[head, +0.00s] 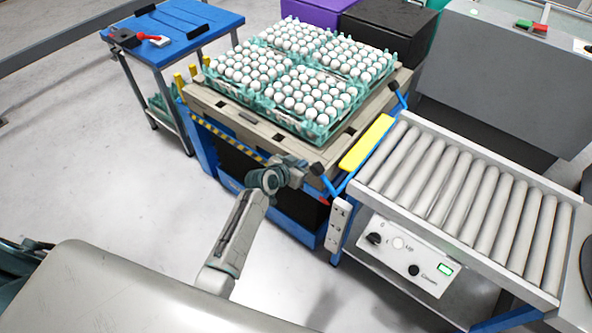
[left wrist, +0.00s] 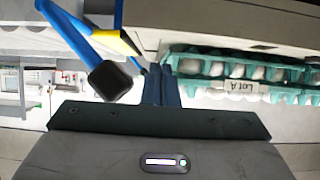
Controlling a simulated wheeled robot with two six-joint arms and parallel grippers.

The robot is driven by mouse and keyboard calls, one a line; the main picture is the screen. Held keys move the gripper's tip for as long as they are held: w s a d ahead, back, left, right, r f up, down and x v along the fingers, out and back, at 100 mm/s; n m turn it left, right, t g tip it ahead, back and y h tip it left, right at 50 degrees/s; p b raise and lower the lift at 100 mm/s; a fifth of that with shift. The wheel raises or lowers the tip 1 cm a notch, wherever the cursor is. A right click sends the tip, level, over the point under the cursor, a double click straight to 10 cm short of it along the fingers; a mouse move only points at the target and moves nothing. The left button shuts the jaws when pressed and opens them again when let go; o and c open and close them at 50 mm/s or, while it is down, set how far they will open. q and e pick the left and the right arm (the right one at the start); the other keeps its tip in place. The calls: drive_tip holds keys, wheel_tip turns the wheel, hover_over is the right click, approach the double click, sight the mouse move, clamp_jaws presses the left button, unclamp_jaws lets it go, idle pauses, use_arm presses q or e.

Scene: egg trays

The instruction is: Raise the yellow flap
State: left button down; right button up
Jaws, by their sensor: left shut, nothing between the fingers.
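The yellow flap (head: 367,143) is a long bar between the lift with the egg trays and the roller conveyor. It slopes along the conveyor's near left end. My left gripper (head: 302,164) is left of the flap, at the lift's front edge, close to a blue lever with a black knob (head: 317,168). In the left wrist view the shut, empty fingers (left wrist: 161,82) point past the black knob (left wrist: 110,82), which is just left of them. A small yellow piece (left wrist: 129,42) shows behind the lever. My right gripper is not in view.
Teal egg trays (head: 322,133) full of white eggs sit on the lift. The roller conveyor (head: 455,190) with a control panel (head: 408,257) stands to the right. A blue table (head: 175,30) is at the back left.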

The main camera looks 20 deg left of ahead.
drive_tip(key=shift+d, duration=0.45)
